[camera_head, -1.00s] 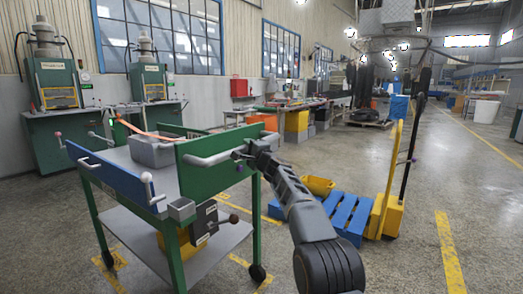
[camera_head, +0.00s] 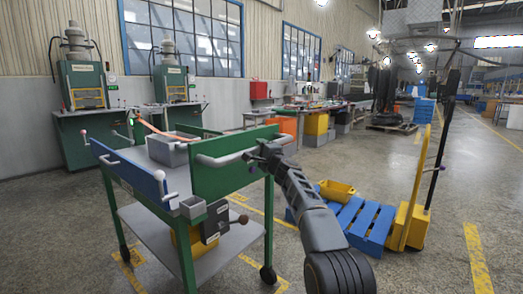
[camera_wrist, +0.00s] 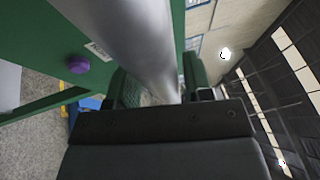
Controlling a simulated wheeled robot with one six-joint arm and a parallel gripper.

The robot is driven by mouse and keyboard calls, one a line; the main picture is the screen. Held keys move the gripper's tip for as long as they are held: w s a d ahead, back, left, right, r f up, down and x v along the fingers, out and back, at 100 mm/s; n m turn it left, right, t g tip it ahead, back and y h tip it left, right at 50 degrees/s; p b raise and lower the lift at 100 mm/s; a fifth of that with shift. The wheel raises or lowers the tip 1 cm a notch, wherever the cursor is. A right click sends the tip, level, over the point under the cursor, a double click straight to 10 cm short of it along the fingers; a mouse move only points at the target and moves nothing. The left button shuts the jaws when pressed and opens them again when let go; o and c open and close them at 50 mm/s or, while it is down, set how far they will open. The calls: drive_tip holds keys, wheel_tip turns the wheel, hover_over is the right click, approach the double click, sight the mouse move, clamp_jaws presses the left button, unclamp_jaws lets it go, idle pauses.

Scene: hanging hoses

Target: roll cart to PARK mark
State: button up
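The cart (camera_head: 193,173) is green with a blue side panel, a grey top, a lower shelf and dark casters. A pale bar handle (camera_head: 238,156) runs along its green end panel. My gripper (camera_head: 262,153) is at the right end of this handle. In the wrist view the silver handle bar (camera_wrist: 135,40) passes between the fingers of my gripper (camera_wrist: 158,88), which look closed around it. The finger contact is partly hidden. No PARK lettering is readable; yellow floor lines (camera_head: 130,275) show around and under the cart.
A grey bin (camera_head: 168,153) sits on the cart top. A blue pallet (camera_head: 362,222) with a yellow bin (camera_head: 337,190) and a yellow pallet truck (camera_head: 410,225) stand close right of my arm. Green presses (camera_head: 85,120) line the back left wall. Open floor lies at far right.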

drive_tip(key=shift+o, duration=0.6)
drive_tip(key=shift+s+d, duration=0.1)
drive_tip(key=shift+s+b, duration=0.15)
drive_tip(key=shift+b, duration=0.2)
drive_tip(key=b+v, duration=0.5)
drive_tip(key=v, duration=0.8)
drive_tip(key=shift+s+b, duration=0.15)
drive_tip(key=shift+b, duration=0.2)
drive_tip(key=shift+d, duration=0.1)
